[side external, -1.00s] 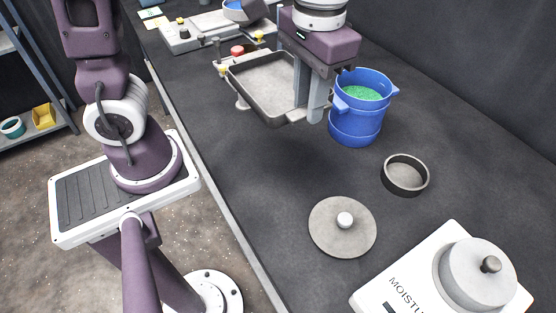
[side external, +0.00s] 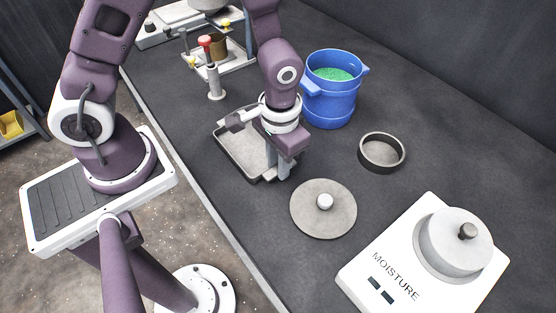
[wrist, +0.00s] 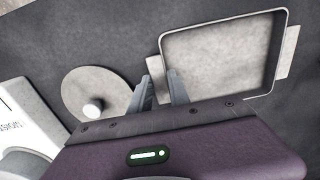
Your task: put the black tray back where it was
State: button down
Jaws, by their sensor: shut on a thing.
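The black tray (side external: 235,150) is a shallow rectangular pan with a dark rim and a grey inside, and it looks empty. It is low over the bench, left of the blue bucket; I cannot tell whether it touches the bench. In the wrist view the tray (wrist: 215,62) lies right of my gripper (wrist: 160,92), with a side tab between the fingers. Part of the tray's back is hidden by my arm.
A blue bucket (side external: 331,100) with green grains stands behind. A round grey lid (side external: 330,222) lies close in front of my gripper. A dark ring dish (side external: 382,152) and the moisture balance (side external: 385,270) stand right. A stand with a red knob (side external: 205,41) is farther back.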

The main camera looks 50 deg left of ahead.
jog(key=shift+f, duration=0.1)
jog(key=c, duration=1.2)
grip_release()
jog(key=shift+c, duration=0.2)
notch_tip(320, 180, up, 12)
jog(key=s+a+r+t, duration=0.5)
jog(key=s+a+r, duration=0.2)
jog(key=s+r, duration=0.4)
notch_tip(320, 180, up, 2)
jog(key=shift+a+r+t, duration=0.1)
jog(key=shift+a+t, duration=0.2)
jog(key=shift+s, duration=0.1)
